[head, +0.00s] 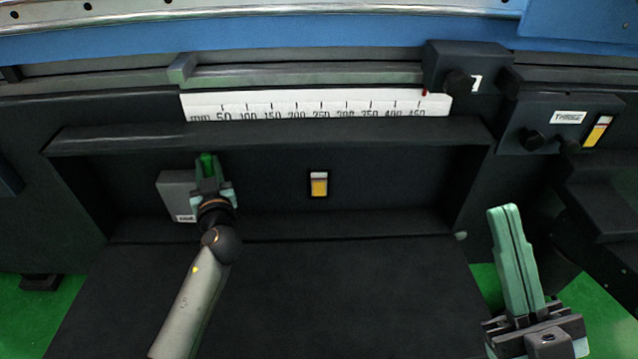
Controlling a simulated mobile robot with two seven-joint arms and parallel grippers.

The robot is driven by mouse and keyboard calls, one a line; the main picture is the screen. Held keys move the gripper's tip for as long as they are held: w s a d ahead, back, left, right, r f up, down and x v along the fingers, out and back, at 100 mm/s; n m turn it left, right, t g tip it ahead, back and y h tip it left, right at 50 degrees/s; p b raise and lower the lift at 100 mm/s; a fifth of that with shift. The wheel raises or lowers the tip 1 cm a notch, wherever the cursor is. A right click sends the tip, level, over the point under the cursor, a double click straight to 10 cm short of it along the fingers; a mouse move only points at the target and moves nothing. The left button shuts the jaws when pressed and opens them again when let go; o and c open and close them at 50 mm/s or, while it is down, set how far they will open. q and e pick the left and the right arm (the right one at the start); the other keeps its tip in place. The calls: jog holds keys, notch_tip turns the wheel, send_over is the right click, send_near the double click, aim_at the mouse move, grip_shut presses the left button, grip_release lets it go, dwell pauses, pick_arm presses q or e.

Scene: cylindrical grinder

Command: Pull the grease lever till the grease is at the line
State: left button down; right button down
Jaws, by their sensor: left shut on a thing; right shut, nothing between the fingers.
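My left gripper (208,160) is shut on a green lever (207,163) in the dark recess of the machine, in front of a grey box (176,188) with a small white label. The fingers hide most of the lever. To the right of it, on the recess's back wall, is a small sight window (319,184). Its lower part is amber-yellow and its top is pale. A thin line near the join is too small to read for sure. My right gripper (504,208) is shut and empty, at the lower right, apart from the machine's controls.
A white millimetre scale (320,106) runs above the recess. A dark block with a knob (458,82) stands at its right end. A second yellow-and-white window (598,131) is on a labelled dark box (560,135) at the right. The dark ledge (340,290) below is clear.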

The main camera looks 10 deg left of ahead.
pick_arm(q)
jog(key=s+b, duration=0.1)
jog(key=b, duration=0.2)
jog(key=shift+d+f+t, duration=0.1)
jog(key=shift+f+t, duration=0.2)
jog(key=shift+t, duration=0.1)
jog(key=shift+s+d+t+y+b, duration=0.15)
jog(key=shift+s+t+y+b, duration=0.3)
jog(key=shift+b, duration=1.1)
jog(key=shift+s, duration=0.1)
jog(key=shift+s+d+f+n+t+y, duration=0.2)
jog(key=shift+s+f+n+t, duration=0.1)
jog(key=shift+s, duration=0.25)
jog(key=shift+s+d+f+n+t+y, duration=0.15)
jog(key=shift+s+n, duration=0.15)
jog(key=shift+s, duration=0.2)
jog(key=shift+a, duration=0.15)
